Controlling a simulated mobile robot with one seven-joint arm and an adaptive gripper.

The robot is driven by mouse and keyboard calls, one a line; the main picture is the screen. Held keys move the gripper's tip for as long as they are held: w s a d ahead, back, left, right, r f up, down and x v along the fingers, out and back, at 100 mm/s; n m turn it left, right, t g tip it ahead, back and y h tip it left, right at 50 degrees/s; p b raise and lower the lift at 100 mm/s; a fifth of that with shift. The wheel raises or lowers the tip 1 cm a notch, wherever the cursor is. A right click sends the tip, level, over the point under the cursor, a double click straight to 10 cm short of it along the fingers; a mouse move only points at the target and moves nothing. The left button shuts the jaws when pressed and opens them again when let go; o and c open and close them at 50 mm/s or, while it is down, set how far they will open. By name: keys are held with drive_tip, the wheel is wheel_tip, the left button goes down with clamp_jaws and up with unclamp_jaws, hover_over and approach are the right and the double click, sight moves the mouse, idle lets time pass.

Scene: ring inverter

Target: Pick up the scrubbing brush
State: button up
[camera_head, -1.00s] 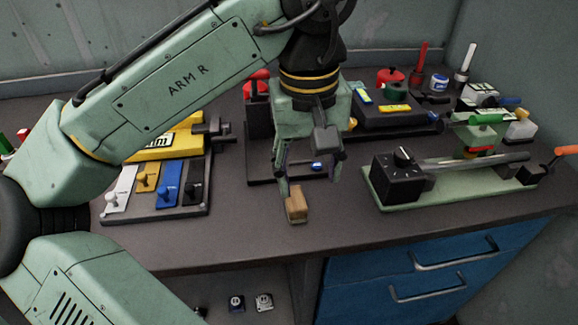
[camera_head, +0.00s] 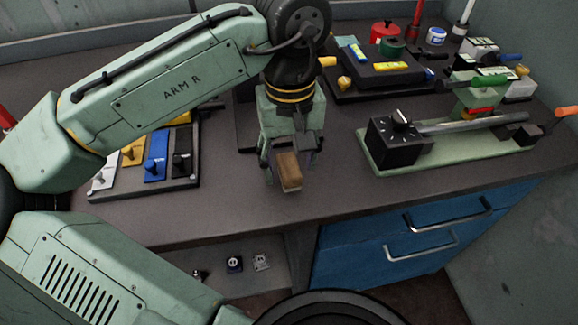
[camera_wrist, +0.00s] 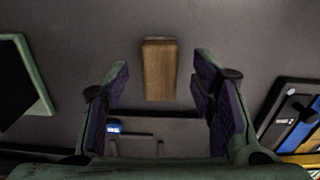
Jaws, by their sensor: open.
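The scrubbing brush (camera_head: 288,172) is a small brown wooden block near the front edge of the dark workbench. My gripper (camera_head: 286,168) is above and behind it, pointing down, with its fingers apart and nothing between them that I can see held. In the wrist view, the brush (camera_wrist: 160,70) lies upright in the picture, centred between my gripper's two dark-padded fingertips (camera_wrist: 160,78) and slightly beyond them. There is a gap on each side. The bristles are not visible. I cannot tell the exact height of the fingertips over the bench.
Left stands a panel (camera_head: 143,188) with white, yellow, blue and black switches. Right is a green-based device (camera_head: 450,145) with a black dial box (camera_head: 392,140). A dark tray (camera_head: 385,78) is behind. Bare bench surrounds the brush; blue drawers (camera_head: 420,235) are below the edge.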

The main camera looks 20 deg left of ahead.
drive_tip(key=shift+f, duration=1.2)
drive_tip(key=shift+c, duration=0.6)
clamp_jaws()
drive_tip(key=shift+r, duration=0.1)
drive_tip(key=shift+w+r, duration=0.1)
drive_tip(key=shift+r, duration=0.3)
drive_tip(key=shift+s+r+b, duration=0.3)
drive_tip(key=shift+r, duration=0.35)
drive_tip(key=shift+s+r+b, duration=0.25)
drive_tip(key=shift+s+r, duration=0.05)
drive_tip(key=shift+r, duration=0.3)
drive_tip(key=s+d+r+b, duration=0.1)
drive_tip(key=s+d+b, duration=0.1)
drive_tip(key=s, duration=1.2)
drive_tip(key=shift+s+r, duration=0.3)
drive_tip(key=shift+s, duration=0.1)
